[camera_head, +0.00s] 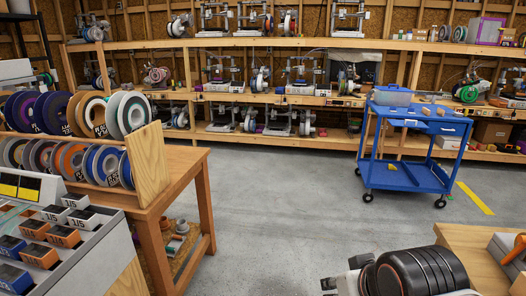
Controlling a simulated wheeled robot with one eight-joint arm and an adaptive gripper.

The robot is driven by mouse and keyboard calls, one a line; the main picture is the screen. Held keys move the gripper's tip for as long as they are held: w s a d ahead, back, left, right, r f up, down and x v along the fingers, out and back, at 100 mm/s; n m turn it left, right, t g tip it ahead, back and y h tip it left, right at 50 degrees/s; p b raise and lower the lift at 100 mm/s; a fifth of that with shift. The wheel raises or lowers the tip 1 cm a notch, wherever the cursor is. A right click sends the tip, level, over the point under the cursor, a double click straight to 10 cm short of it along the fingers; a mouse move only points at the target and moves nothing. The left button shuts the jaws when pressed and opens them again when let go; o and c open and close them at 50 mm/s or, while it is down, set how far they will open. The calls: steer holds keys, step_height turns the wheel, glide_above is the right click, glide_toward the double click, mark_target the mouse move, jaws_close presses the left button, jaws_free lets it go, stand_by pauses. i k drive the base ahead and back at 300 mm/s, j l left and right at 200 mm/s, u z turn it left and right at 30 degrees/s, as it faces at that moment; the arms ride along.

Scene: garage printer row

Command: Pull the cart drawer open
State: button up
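The blue cart (410,174) stands on four-caster legs on the floor at the right, in front of the printer shelves. Below its top are drawer fronts (428,125) with light handles; they look flush with the cart, though they are small at this distance. A black ribbed part of my arm (412,272) with pale sections shows at the bottom edge, well apart from the cart. I cannot make out gripper fingers in this view.
A wooden table (176,172) with filament spools stands at the left, beside a grey bin unit (95,250). A wooden worktop (470,245) is at the lower right. Grey floor (290,190) lies open in the middle, with a yellow stripe (474,198) right of the cart.

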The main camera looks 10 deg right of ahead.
mark_target(441, 125)
steer(key=i+j+z, duration=0.15)
steer(key=i, duration=0.4)
steer(key=i+z, duration=0.15)
steer(key=i, duration=0.35)
steer(key=i+j+z, duration=0.15)
steer(key=i, duration=0.35)
steer(key=i+z, duration=0.15)
steer(key=i, duration=0.35)
steer(key=i+z, duration=0.2)
steer(key=i, duration=0.3)
steer(key=i+j+z, duration=0.15)
steer(key=i, duration=0.35)
steer(key=i+j+z, duration=0.2)
steer(key=i, duration=0.3)
steer(key=i+l+z, duration=0.15)
steer(key=i+z, duration=0.25)
steer(key=i, duration=0.15)
steer(key=i+z, duration=0.45)
steer(key=i+l+u, duration=0.8)
steer(key=l, duration=0.35)
steer(key=i+l+u, duration=0.2)
steer(key=l, duration=0.15)
steer(key=i+l+u, duration=0.2)
steer(key=l, duration=0.2)
steer(key=l+u, duration=0.2)
steer(key=l, duration=0.2)
steer(key=i, duration=0.05)
